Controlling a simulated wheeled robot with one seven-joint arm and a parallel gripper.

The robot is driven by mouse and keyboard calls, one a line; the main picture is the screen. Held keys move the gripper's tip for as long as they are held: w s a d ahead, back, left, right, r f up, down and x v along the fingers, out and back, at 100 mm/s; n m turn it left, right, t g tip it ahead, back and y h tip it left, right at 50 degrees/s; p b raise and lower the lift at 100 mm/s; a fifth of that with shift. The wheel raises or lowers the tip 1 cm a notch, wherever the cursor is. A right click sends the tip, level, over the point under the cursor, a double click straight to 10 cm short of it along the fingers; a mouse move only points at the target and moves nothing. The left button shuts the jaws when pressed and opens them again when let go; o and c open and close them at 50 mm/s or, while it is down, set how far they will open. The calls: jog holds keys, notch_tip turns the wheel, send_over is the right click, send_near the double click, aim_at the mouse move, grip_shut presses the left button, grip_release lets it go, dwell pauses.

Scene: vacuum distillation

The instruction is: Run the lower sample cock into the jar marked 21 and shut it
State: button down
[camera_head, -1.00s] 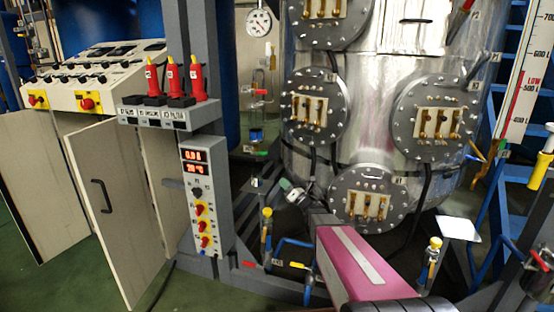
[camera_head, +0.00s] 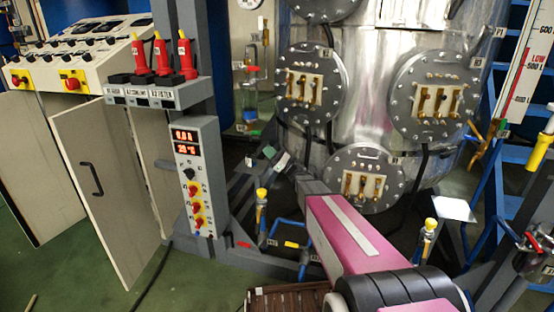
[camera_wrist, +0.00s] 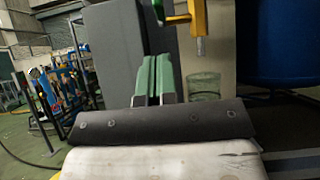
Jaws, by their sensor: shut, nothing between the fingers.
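In the wrist view, my gripper (camera_wrist: 156,80) has two green fingers, pressed together and empty. A cock with a yellow body and lever (camera_wrist: 185,17) hangs at the top, just right of and above the fingertips, with a grey spout (camera_wrist: 201,46) pointing down. A clear glass jar (camera_wrist: 203,86) stands below the spout, to the right of the fingers and apart from them. No number can be read on it. In the head view, my gripper (camera_head: 270,153) is small, at the foot of the metal vessel. I cannot make out the cock or the jar for certain there.
The metal vessel (camera_head: 362,60) with bolted flanges stands behind my arm. A grey post with a control box (camera_head: 199,180) is to the left, beside an open cabinet door (camera_head: 105,190). Yellow-topped valves (camera_head: 429,232) stand on the right. A blue drum (camera_wrist: 280,45) fills the wrist view's right.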

jog(key=shift+w+a+r, duration=0.1)
jog(key=shift+a+r, duration=0.15)
jog(key=shift+r, duration=0.55)
jog(key=shift+w+a+r, duration=0.1)
jog(key=shift+a+r, duration=0.15)
jog(key=shift+r, duration=0.55)
jog(key=shift+w+a+r, duration=0.1)
jog(key=shift+a+r, duration=0.15)
jog(key=shift+r, duration=0.55)
jog(key=shift+r+h, duration=0.25)
jog(key=shift+h, duration=0.05)
jog(key=shift+d+r+g+h, duration=0.1)
jog(key=shift+r+g+h, duration=0.25)
jog(key=shift+h, duration=0.15)
notch_tip(320, 180, up, 7)
jog(key=g+h, duration=0.3)
jog(key=h, duration=0.3)
send_over(253, 133)
jog(key=v, duration=0.3)
jog(key=shift+r, duration=0.1)
jog(key=shift+d, duration=0.1)
